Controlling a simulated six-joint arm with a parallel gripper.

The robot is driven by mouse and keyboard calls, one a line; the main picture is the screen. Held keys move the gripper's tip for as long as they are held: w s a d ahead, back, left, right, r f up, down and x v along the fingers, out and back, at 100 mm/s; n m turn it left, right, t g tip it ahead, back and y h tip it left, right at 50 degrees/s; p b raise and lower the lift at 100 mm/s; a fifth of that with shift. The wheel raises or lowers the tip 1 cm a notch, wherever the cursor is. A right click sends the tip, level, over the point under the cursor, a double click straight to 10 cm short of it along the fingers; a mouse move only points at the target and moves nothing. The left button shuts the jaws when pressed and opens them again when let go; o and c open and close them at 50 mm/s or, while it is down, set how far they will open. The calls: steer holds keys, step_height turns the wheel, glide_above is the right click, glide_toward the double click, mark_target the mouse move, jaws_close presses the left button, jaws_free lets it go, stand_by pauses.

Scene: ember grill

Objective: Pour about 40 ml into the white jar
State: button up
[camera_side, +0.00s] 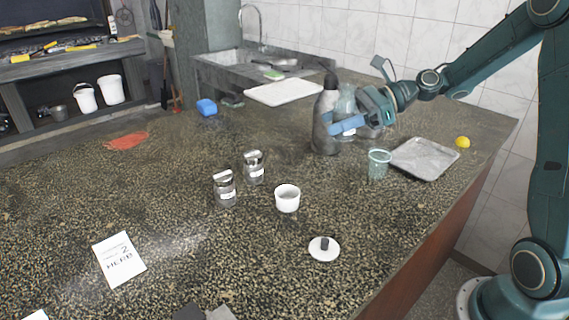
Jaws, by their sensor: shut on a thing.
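The white jar (287,201) stands upright and open on the speckled counter, near the middle. A round white lid (324,254) with a dark knob lies on the counter in front of it, to the right. My gripper (347,126) is at the back right of the jar, well apart from it. Its blue fingers are shut on what looks like a clear bottle (346,102), which stands roughly upright. A grey bottle (325,112) with a dark top is close on its left. The fingers hide part of the clear bottle, and any liquid level cannot be made out.
A greenish glass (378,166) and a metal tray (425,159) are right of the bottles. Two small lidded jars (225,191) (253,170) stand left of the white jar. A printed card (119,259) lies front left. The counter between is clear.

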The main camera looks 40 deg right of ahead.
steer(key=w+f, duration=0.1)
steer(key=f, duration=0.3)
steer(key=w+a+f, duration=0.1)
steer(key=w+f, duration=0.1)
steer(key=f, duration=0.2)
steer(key=w+f, duration=0.2)
steer(key=f, duration=0.2)
steer(key=shift+a, duration=0.35)
steer(key=shift+w+a+f, duration=0.1)
steer(key=shift+w+f, duration=0.05)
steer(key=shift+f, duration=0.25)
steer(key=shift+w+a+f, duration=0.1)
steer(key=shift+f, duration=0.3)
steer(key=shift+r, duration=0.1)
